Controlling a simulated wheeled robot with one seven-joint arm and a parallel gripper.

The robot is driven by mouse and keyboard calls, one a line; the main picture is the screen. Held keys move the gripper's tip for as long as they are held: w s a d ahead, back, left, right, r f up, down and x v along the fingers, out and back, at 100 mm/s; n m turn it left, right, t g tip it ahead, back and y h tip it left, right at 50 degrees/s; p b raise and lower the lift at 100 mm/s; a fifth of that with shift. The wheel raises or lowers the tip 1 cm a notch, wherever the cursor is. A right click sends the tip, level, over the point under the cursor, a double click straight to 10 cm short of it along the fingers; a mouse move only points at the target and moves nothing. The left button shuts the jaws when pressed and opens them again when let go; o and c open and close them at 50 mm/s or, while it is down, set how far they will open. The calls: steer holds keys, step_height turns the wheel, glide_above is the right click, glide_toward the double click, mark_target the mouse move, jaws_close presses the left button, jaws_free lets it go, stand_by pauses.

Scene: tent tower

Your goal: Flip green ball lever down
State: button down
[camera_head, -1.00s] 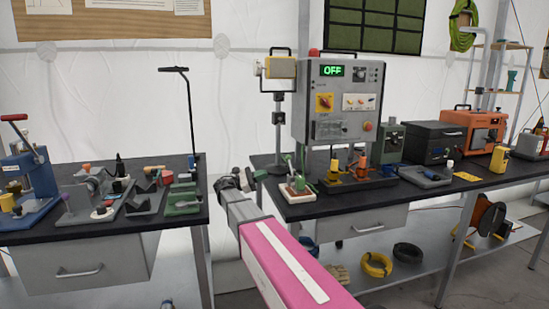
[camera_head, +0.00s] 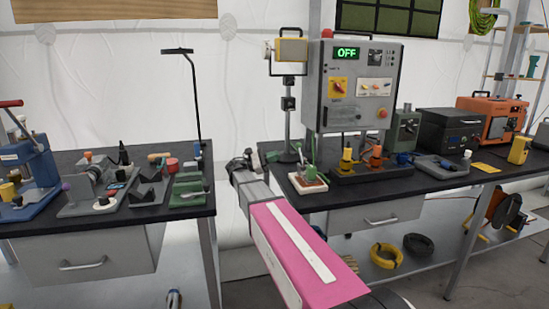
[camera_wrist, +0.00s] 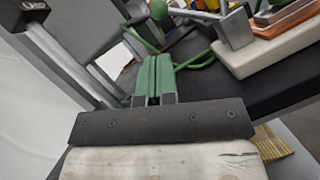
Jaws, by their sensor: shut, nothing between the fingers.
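A green ball (camera_wrist: 158,10) shows at the top edge of the wrist view, with a green arm leading down and left from it. In the head view, a green upright lever (camera_head: 314,150) stands on a small white base (camera_head: 307,186) at the left end of the right bench; its ball is too small to make out. My gripper (camera_wrist: 153,62) has its green fingers pressed together with nothing between them. They point towards the ball and appear short of it. In the head view my gripper (camera_head: 247,156) is at the gap between the benches, left of the white base.
A grey control box (camera_head: 355,90) reading OFF stands over yellow and orange fixtures (camera_head: 348,160). The left bench (camera_head: 90,226) holds several tools and a thin lamp (camera_head: 192,95).

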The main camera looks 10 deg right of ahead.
steer(key=x, duration=0.7)
steer(key=shift+d+r, duration=0.1)
steer(key=shift+d, duration=0.05)
